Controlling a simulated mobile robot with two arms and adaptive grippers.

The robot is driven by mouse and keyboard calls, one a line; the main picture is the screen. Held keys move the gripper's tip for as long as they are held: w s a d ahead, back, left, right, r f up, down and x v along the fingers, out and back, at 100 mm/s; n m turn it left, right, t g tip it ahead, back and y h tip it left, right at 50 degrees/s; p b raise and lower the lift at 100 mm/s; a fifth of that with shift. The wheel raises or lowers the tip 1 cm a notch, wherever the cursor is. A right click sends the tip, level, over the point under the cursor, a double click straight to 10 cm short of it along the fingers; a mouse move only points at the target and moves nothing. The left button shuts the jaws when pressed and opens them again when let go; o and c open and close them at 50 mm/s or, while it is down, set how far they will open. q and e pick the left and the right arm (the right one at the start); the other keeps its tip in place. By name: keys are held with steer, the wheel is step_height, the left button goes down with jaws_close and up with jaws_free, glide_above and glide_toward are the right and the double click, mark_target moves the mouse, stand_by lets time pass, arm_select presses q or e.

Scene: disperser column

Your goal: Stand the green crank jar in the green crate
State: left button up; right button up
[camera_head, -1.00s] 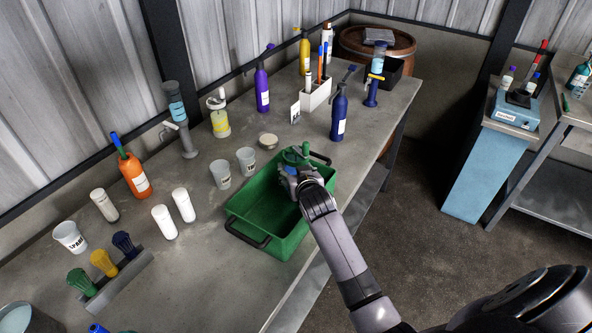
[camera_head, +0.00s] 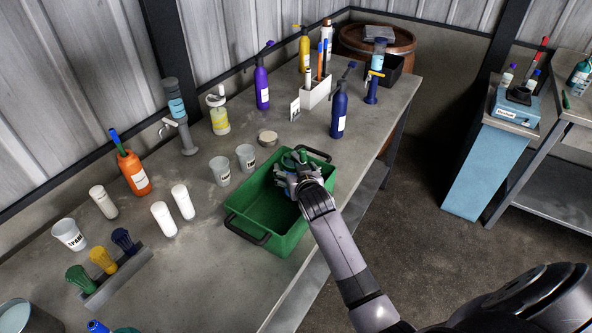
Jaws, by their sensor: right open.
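The green crate (camera_head: 244,213), with dark handles at its ends, stands near the front edge of the workbench. The green crank jar (camera_head: 291,159) is at the crate's far right end, with its green top showing. My right gripper (camera_head: 299,180) reaches over the crate and is open around or right beside the jar. The gripper and wrist hide most of the jar, so I cannot tell whether its base touches the crate floor. It looks roughly upright. My left gripper is not in view.
Two grey cups (camera_head: 245,157) stand just behind the crate, with a round lid (camera_head: 267,138) nearby. A dark blue bottle (camera_head: 339,112) stands to the right. White cylinders (camera_head: 163,219) and an orange container (camera_head: 134,175) are to the left. The crate's left half is empty.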

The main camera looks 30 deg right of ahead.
steer(key=r+v, duration=0.1)
steer(key=v, duration=1.1)
steer(key=shift+b, duration=0.45)
steer(key=shift+a, duration=0.1)
